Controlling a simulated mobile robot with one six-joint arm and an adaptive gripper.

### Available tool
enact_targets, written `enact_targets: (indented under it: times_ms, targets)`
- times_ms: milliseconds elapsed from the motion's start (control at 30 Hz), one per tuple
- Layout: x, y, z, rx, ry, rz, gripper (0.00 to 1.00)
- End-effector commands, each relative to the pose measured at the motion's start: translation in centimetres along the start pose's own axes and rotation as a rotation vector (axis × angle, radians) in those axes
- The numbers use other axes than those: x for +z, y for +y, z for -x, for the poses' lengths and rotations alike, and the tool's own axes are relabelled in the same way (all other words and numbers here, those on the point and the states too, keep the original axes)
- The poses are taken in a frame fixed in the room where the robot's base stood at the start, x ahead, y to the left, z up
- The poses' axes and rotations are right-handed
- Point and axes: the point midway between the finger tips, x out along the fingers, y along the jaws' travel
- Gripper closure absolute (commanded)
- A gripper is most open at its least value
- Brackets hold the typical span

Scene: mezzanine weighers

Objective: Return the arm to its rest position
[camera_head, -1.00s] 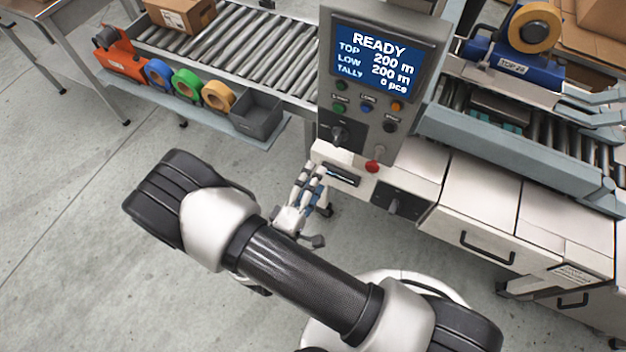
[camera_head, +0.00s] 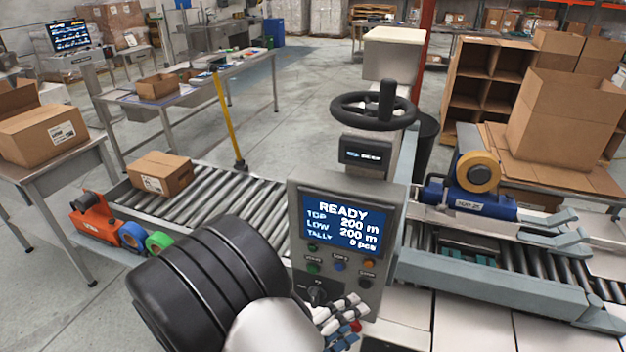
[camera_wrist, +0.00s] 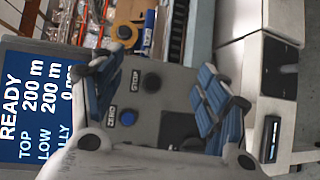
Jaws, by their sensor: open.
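My gripper (camera_head: 340,318) shows in the head view in front of the lower part of the control panel (camera_head: 298,225), partly hidden by my arm. In the wrist view, my gripper (camera_wrist: 160,95) has its blue-padded fingers spread wide with nothing between them. Behind the fingers is the face of the panel with a blue button (camera_wrist: 128,118) and a black button (camera_wrist: 152,82). I cannot tell the exact gap to the panel. Its screen (camera_head: 342,222) reads READY, TOP 200 m, LOW 200 m, TALLY 0 pcs.
A roller conveyor (camera_head: 215,192) with a cardboard box (camera_head: 160,174) runs behind my arm. A black handwheel (camera_head: 375,110) stands above the panel. A tape head (camera_head: 470,198) and a grey side rail (camera_head: 500,285) are to the right. Open floor (camera_head: 50,290) lies at the left.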

Motion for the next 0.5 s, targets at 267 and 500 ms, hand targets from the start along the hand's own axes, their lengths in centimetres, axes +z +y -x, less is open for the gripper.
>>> enact_targets:
  times_ms: [267,500]
  targets:
    - [9.1,6.3,-2.7,-0.382,-0.392,-0.080,0.32]
    - [14.8,8.7,-1.2,-0.771,-0.505,-0.231,0.32]
